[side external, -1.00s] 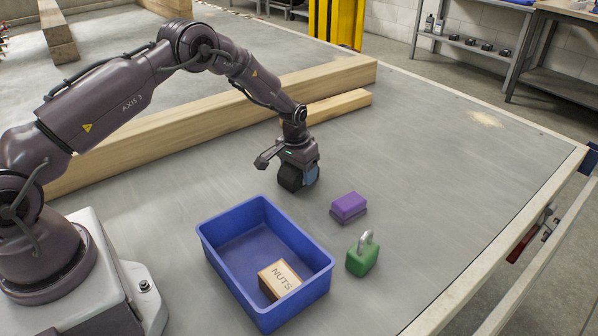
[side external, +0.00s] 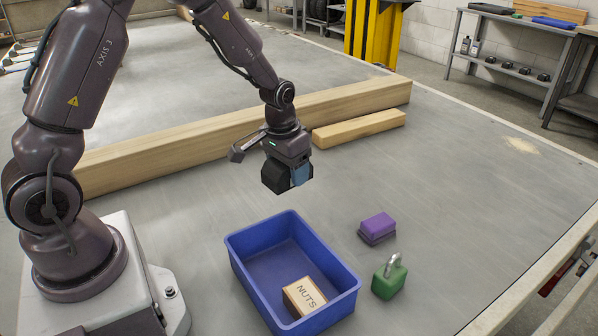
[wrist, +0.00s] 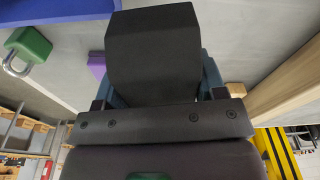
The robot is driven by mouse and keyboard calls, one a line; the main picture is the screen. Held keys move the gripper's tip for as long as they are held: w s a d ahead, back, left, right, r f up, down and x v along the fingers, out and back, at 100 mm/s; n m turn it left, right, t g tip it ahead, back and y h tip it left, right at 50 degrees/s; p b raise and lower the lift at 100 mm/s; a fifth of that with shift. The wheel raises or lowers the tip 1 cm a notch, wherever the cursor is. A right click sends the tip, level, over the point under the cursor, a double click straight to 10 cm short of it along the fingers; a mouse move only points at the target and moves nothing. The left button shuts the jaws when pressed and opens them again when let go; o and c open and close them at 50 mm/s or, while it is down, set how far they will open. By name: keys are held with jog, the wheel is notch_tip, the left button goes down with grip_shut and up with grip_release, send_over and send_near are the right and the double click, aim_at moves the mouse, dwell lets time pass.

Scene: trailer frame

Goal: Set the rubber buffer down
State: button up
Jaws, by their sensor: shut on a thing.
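The rubber buffer, a black block with bevelled edges, is held in my gripper (side external: 290,178). In the side view the buffer (side external: 276,175) hangs below the gripper, with a blue finger on its right side. It appears to be above the grey bed, with space beneath it, behind the blue bin. In the wrist view the buffer (wrist: 153,50) fills the upper middle, with blue finger parts showing at both its sides. The far finger is hidden in the side view.
A blue bin (side external: 250,262) holds a box marked NUTS (side external: 305,297). A purple block (side external: 378,226) and a green padlock (side external: 389,281) lie to its right. Long (side external: 190,150) and short (side external: 360,128) timbers lie behind. The bed's right side (side external: 480,200) is clear.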

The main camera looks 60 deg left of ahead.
aim_at(255, 221)
jog(key=s+a+f+n, duration=0.1)
jog(key=s+f, duration=0.1)
jog(key=s+a+f+n, duration=0.1)
jog(key=s+a+f, duration=0.1)
jog(key=f, duration=0.1)
jog(key=s+a+f, duration=0.1)
jog(key=s+f, duration=0.2)
jog(key=shift+a+f+n, duration=0.1)
jog(key=shift+a+n, duration=0.25)
jog(key=shift+n, duration=0.05)
jog(key=shift+w+f, duration=0.1)
jog(key=shift+f, duration=1.95)
jog(key=shift+f, duration=0.15)
jog(key=o, duration=1.1)
